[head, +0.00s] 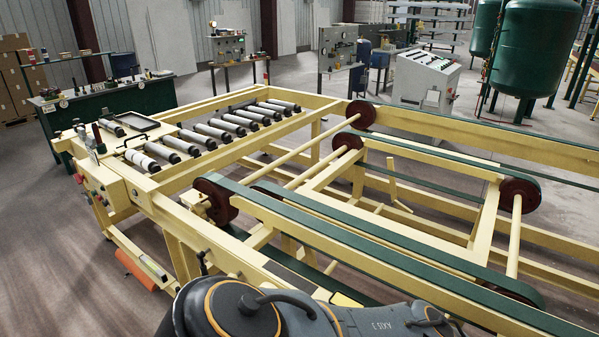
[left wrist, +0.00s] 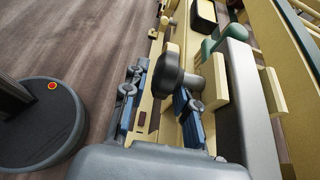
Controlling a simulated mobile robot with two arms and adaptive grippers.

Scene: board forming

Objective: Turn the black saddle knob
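A black saddle knob (left wrist: 174,76) with a rounded head shows in the left wrist view, standing out from the cream-yellow frame. My left gripper (left wrist: 163,88) has its two blue fingers spread apart, one on each side of the knob. The fingers look open, and I cannot tell whether either one touches the knob. In the head view a grey arm of mine crosses the bottom edge, and no gripper shows there. I cannot make out the knob for certain in the head view. My right gripper is in neither view.
The yellow conveyor frame (head: 160,203) carries several grey rollers (head: 222,128) and green belts (head: 330,233) on dark red pulleys. A dark green workbench (head: 60,122) stands at the left. In the wrist view, a grey bar (left wrist: 250,105) runs close right of the fingers.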

